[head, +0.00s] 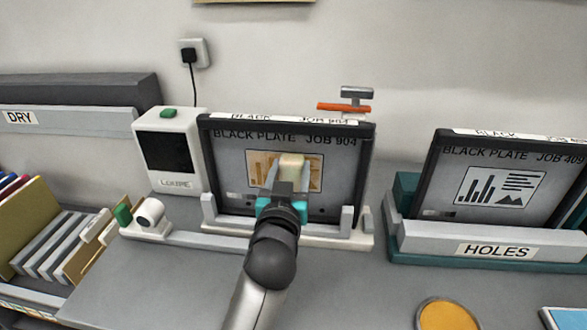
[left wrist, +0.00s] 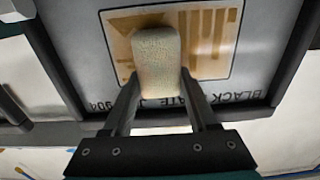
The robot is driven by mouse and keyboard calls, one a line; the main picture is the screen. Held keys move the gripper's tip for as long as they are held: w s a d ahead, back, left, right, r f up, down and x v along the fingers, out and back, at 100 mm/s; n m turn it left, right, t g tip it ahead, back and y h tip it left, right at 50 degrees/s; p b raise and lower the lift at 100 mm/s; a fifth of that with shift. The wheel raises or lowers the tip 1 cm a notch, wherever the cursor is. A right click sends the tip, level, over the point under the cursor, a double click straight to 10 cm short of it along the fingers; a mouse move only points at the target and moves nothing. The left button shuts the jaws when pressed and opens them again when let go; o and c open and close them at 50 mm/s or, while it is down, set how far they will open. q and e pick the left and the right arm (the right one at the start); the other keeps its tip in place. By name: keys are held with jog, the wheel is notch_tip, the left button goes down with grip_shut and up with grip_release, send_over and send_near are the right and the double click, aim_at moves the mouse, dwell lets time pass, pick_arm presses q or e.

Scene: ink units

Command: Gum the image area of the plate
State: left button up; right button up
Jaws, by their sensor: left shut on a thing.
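The plate (head: 235,165), headed BLACK PLATE JOB 904, stands upright in a black frame on a light stand. Its framed image area (head: 316,172) is partly tinted orange-tan with darker bars; the image area also shows in the left wrist view (left wrist: 215,45). My left gripper (head: 287,185) is in front of the plate, shut on a pale cream sponge (head: 291,161). In the left wrist view the sponge (left wrist: 157,62) lies over the image area; I cannot tell whether it touches. My right gripper is out of view.
A white device (head: 172,155) stands left of the first plate. A round orange dish (head: 449,315) is at the front right. A rack of boards (head: 45,240) is at left.

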pick_arm(q)
jog(key=shift+s+a+f+p, duration=0.15)
jog(key=shift+s+a+p, duration=0.1)
jog(key=shift+a+p, duration=0.4)
jog(key=shift+w+a+p, duration=0.2)
jog(key=shift+a+p, duration=0.8)
jog(key=shift+a, duration=0.9)
jog(key=shift+w+a+p, duration=0.15)
jog(key=shift+a+p, duration=0.75)
jog(key=shift+a, duration=1.15)
jog(key=p, duration=0.2)
send_near(249, 159)
jog(key=shift+w, duration=0.15)
